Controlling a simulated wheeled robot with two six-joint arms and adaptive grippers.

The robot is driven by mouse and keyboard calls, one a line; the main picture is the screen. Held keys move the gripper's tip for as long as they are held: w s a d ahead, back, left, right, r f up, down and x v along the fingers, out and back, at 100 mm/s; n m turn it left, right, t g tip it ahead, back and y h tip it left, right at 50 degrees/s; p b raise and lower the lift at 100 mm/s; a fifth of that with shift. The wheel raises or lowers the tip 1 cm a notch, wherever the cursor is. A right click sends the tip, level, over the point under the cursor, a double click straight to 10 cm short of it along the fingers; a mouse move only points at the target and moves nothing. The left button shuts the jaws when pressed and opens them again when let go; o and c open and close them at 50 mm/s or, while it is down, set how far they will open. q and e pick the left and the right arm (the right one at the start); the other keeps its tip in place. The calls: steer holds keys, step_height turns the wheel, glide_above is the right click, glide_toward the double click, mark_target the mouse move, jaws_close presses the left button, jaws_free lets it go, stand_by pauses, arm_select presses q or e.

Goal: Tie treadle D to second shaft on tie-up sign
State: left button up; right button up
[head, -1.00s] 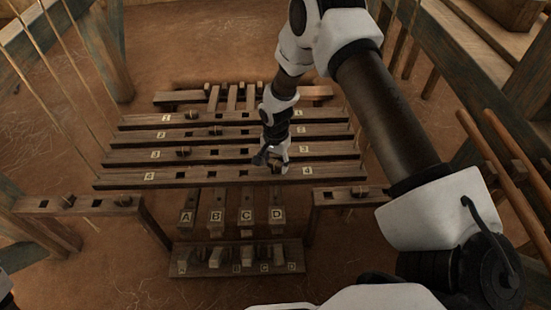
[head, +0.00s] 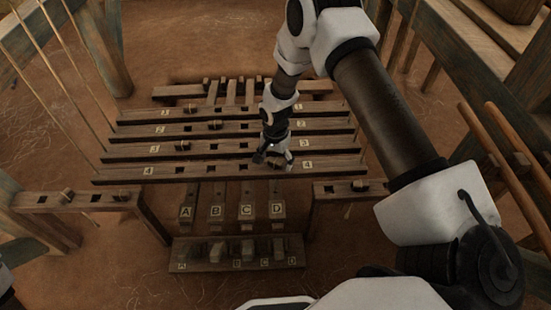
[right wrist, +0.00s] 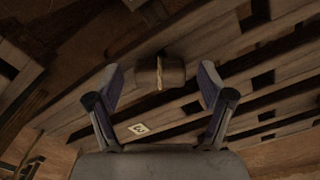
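Four wooden shaft bars lie across the loom, numbered at both ends. The second shaft (head: 175,131) has a wooden peg (head: 215,124) left of its middle. Treadle D (head: 278,195) is the rightmost of the lettered treadles, below the shafts. My right gripper (head: 274,160) is open over the right part of the lower shafts. In the right wrist view its fingers (right wrist: 160,88) stand apart on both sides of a wooden peg (right wrist: 160,72), with gaps between. A number label (right wrist: 137,128) is nearby. My left gripper is not in view.
A low board (head: 195,265) with letters and several wooden blocks lies in front of the treadles. Side rails with pegs stand at the left (head: 110,203) and right (head: 330,199). Long wooden rods (head: 510,165) are at the right. Bare earth floor surrounds the loom.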

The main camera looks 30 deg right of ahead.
mark_target(275, 160)
step_height(275, 160, up, 12)
stand_by(0.5)
